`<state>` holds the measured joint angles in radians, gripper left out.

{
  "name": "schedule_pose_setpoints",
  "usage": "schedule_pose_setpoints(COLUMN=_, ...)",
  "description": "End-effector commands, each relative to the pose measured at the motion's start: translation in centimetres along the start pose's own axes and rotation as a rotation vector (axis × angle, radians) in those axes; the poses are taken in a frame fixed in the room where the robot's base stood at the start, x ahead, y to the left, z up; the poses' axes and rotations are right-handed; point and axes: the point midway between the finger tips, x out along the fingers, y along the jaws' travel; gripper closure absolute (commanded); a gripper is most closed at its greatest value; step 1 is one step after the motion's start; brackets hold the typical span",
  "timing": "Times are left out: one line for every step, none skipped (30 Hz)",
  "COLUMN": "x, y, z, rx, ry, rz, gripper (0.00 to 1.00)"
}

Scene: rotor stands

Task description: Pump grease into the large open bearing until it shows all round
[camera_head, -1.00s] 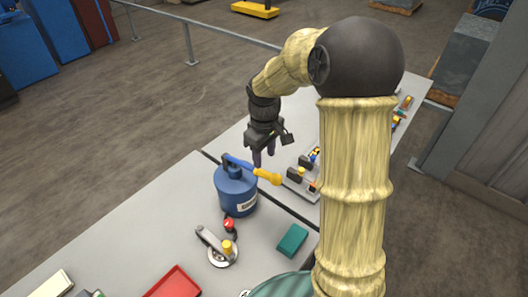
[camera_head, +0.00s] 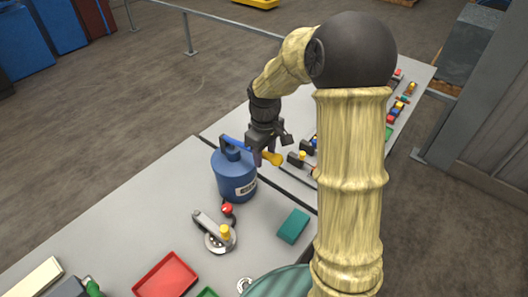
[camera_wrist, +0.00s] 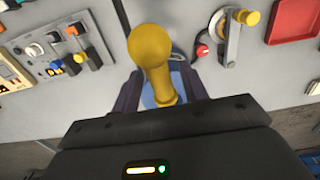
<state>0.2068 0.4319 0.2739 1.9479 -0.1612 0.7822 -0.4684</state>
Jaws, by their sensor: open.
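A blue grease pot (camera_head: 236,180) with a pump lever stands on the grey bench. The lever's yellow handle (camera_head: 272,158) sticks out to the right. My gripper (camera_head: 266,158) is open and its fingers are at this handle. In the wrist view the yellow handle (camera_wrist: 152,55) lies between the two open fingers (camera_wrist: 160,90), with a gap visible on each side. A red-tipped piece on a dark hose (camera_head: 227,209) sits in front of the pot.
A round metal fixture (camera_head: 220,239) with a lever and yellow knob stands in front of the pot. Near it are a teal block (camera_head: 293,226) and a red tray (camera_head: 166,276). Switch panels (camera_wrist: 68,46) lie beyond the handle. The bench left of the pot is bare.

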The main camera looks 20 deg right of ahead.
Motion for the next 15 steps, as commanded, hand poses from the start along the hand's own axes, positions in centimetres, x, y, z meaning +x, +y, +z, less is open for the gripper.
schedule_pose_setpoints(x=-0.02, y=-0.08, z=-0.05, rx=-0.002, ry=0.000, rz=0.000, gripper=0.56)
schedule_pose_setpoints(x=-0.02, y=-0.10, z=-0.06, rx=-0.003, ry=0.000, rz=0.000, gripper=0.60)
schedule_pose_setpoints(x=-0.02, y=-0.13, z=-0.08, rx=-0.003, ry=0.000, rz=0.000, gripper=0.68)
schedule_pose_setpoints(x=-0.02, y=-0.15, z=-0.10, rx=-0.004, ry=0.000, rz=0.000, gripper=0.74)
schedule_pose_setpoints(x=-0.02, y=-0.16, z=-0.10, rx=-0.004, ry=0.000, rz=0.000, gripper=0.80)
schedule_pose_setpoints(x=-0.02, y=-0.17, z=-0.11, rx=-0.004, ry=0.000, rz=0.000, gripper=0.88)
schedule_pose_setpoints(x=-0.02, y=-0.18, z=-0.12, rx=-0.004, ry=0.000, rz=0.000, gripper=0.91)
schedule_pose_setpoints(x=-0.02, y=-0.19, z=-0.12, rx=-0.005, ry=0.000, rz=0.000, gripper=0.91)
schedule_pose_setpoints(x=-0.02, y=-0.20, z=-0.13, rx=-0.005, ry=0.000, rz=0.000, gripper=0.91)
schedule_pose_setpoints(x=-0.02, y=-0.20, z=-0.13, rx=-0.005, ry=0.000, rz=0.000, gripper=0.91)
schedule_pose_setpoints(x=0.00, y=-0.21, z=-0.14, rx=-0.005, ry=0.000, rz=0.000, gripper=0.91)
schedule_pose_setpoints(x=0.05, y=-0.21, z=-0.14, rx=-0.005, ry=0.000, rz=0.000, gripper=0.91)
schedule_pose_setpoints(x=0.11, y=-0.21, z=-0.14, rx=-0.005, ry=0.000, rz=0.000, gripper=0.91)
schedule_pose_setpoints(x=0.19, y=-0.21, z=-0.14, rx=-0.005, ry=0.000, rz=0.000, gripper=0.91)
schedule_pose_setpoints(x=0.32, y=-0.20, z=-0.14, rx=-0.005, ry=0.000, rz=0.000, gripper=0.91)
